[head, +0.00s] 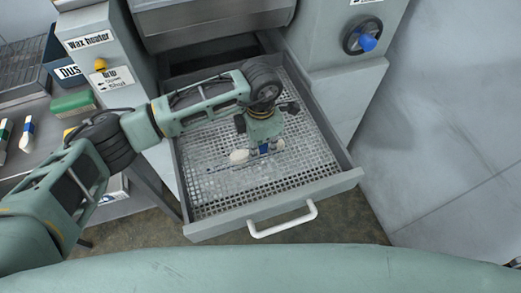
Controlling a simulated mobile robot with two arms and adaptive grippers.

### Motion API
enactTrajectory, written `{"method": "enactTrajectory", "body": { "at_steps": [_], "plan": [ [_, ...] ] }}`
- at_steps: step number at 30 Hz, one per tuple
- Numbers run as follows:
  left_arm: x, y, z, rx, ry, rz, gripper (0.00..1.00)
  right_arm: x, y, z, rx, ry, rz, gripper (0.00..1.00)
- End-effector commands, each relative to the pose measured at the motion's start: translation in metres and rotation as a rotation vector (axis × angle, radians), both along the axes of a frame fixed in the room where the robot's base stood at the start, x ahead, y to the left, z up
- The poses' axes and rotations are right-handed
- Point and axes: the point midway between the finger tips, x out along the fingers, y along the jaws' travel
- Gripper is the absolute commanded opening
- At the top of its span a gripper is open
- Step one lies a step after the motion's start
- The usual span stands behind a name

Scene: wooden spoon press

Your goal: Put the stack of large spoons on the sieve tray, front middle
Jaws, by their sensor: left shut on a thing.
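The sieve tray (306,172) is a pulled-out grey drawer with a perforated metal bottom and a white front handle (283,220). My left gripper (262,150) reaches down over the middle of the tray and is shut on the stack of large spoons (239,157). A pale wooden spoon bowl shows left of the fingers, and a small pale end shows to their right. The gripper hides the middle of the stack. I cannot tell whether the spoons touch the mesh. My right gripper is not in view.
The grey press cabinet (215,22) stands behind the tray, with a blue-knobbed dial (364,38) at right. The tray's front mesh is clear.

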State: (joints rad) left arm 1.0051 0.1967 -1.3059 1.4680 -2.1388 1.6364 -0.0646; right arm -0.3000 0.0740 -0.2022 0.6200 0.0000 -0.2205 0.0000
Motion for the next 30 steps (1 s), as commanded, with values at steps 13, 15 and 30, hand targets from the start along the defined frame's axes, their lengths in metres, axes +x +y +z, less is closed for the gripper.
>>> {"method": "enactTrajectory", "body": {
  "at_steps": [13, 15, 30],
  "plan": [
    [-0.0003, -0.0001, -0.0186, 0.0, 0.001, 0.0, 0.0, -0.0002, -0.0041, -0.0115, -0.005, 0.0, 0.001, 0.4],
    [-0.0004, -0.0001, -0.0187, 0.0, 0.001, 0.0, 0.15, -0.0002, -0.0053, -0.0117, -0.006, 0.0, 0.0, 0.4],
    [-0.0005, 0.0, -0.0172, 0.0, 0.001, 0.001, 0.32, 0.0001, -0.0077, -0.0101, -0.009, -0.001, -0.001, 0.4]
  ]
}}
